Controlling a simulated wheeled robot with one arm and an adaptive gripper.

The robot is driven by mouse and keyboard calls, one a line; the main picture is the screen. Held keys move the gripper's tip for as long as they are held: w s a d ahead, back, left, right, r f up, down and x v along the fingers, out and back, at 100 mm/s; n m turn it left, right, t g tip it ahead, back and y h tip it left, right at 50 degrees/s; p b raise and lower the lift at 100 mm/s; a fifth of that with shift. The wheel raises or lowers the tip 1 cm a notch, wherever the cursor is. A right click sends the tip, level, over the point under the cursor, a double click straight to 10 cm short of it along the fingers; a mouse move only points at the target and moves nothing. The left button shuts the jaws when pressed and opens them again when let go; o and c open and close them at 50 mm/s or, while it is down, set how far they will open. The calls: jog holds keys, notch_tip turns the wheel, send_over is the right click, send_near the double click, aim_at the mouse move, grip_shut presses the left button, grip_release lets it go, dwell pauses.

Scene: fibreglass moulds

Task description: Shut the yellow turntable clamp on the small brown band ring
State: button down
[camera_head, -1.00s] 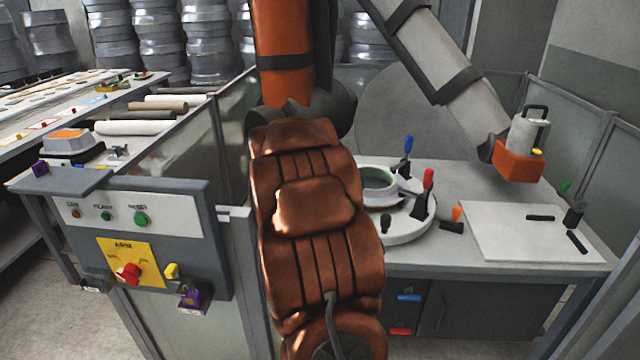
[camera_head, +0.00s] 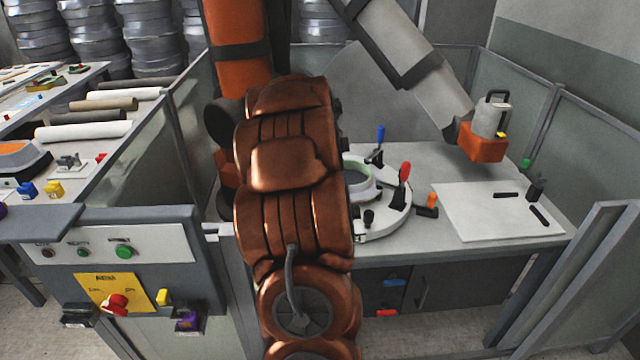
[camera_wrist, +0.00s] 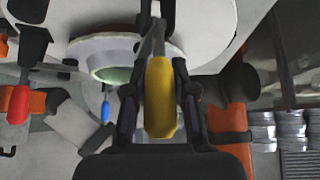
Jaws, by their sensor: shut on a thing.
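In the wrist view the yellow clamp handle (camera_wrist: 160,98) stands between the two fingers of my gripper (camera_wrist: 160,112), which is shut on it. The handle's metal arm runs up toward the turntable. The round white turntable (camera_wrist: 205,22) fills the top of that view. A pale ring (camera_wrist: 88,52) with a greenish inside sits on it, left of the handle; I see no clear brown on it. In the head view the turntable (camera_head: 385,225) and ring (camera_head: 357,190) show partly behind my arm, which hides my gripper and the yellow handle. Whether the clamp touches the ring is not clear.
Red (camera_head: 405,171) and blue (camera_head: 381,133) clamp handles stand upright at the turntable. An orange-tipped clamp (camera_head: 428,205) lies to its right, beside a white board (camera_head: 480,220). A grey arm with an orange-based tool (camera_head: 486,143) hangs above. Mesh panels enclose the bench.

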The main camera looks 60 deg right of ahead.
jog(key=shift+d+y+p, duration=0.15)
jog(key=shift+y+p, duration=0.15)
dwell(0.4)
jog(key=c, duration=0.9)
grip_release()
jog(key=v, duration=1.2)
